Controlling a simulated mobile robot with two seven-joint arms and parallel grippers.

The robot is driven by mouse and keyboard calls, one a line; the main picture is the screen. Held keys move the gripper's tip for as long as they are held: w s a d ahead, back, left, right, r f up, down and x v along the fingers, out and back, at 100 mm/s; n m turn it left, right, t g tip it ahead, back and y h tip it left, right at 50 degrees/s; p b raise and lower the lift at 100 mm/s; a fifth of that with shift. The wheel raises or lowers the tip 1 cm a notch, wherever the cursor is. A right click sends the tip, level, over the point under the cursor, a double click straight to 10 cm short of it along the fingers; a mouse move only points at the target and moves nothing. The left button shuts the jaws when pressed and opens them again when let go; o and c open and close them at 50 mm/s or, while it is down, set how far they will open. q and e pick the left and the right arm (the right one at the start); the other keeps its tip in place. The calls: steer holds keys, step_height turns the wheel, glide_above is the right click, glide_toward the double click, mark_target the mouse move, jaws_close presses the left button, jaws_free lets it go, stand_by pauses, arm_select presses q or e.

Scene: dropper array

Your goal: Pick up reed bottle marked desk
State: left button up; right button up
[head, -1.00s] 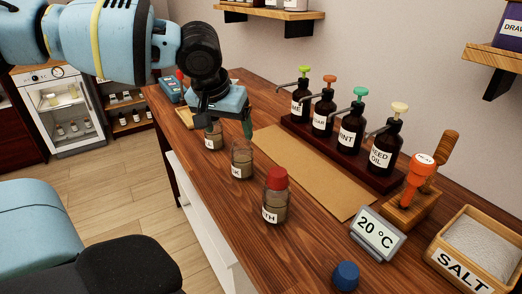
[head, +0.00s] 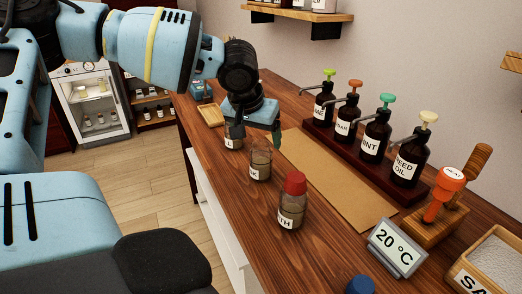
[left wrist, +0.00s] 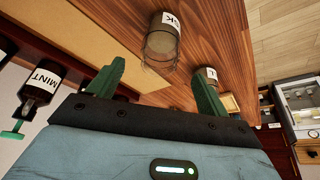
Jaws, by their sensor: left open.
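The glass reed bottle (head: 261,163) with a white label, of which only a last letter K reads here, stands upright on the wooden counter. In the left wrist view it shows as an open clear bottle (left wrist: 162,46), its label ending in "SK". My left gripper (head: 256,136) is open and empty, just behind and above this bottle in the head view. In the left wrist view its green fingers (left wrist: 158,68) point toward the bottle, which appears between and beyond the tips. No contact shows. My right gripper is not in view.
A red-capped bottle (head: 292,202) stands nearer, and another labelled bottle (head: 233,139) stands partly hidden behind the gripper. A brown mat (head: 335,180) lies alongside. Dark pump bottles (head: 376,135) stand in a rack behind it. A temperature display (head: 396,246) stands at the front right.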

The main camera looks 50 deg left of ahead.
mark_target(260, 141)
arm_select(q)
steer(key=x, duration=0.3)
steer(key=shift+w+f, duration=0.15)
steer(key=shift+f, duration=0.05)
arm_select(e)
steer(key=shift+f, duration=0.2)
arm_select(q)
steer(key=shift+r, duration=0.1)
steer(key=c, duration=1.5)
steer(key=shift+c, duration=0.2)
steer(key=shift+r, duration=0.15)
steer(key=s+r+p, duration=0.2)
steer(key=s, duration=0.5)
steer(key=s+r+p, duration=0.2)
steer(key=s, duration=0.6)
steer(key=shift+s+a+r+p, duration=0.25)
steer(key=shift+s+r+p, duration=0.1)
steer(key=shift+p, duration=0.05)
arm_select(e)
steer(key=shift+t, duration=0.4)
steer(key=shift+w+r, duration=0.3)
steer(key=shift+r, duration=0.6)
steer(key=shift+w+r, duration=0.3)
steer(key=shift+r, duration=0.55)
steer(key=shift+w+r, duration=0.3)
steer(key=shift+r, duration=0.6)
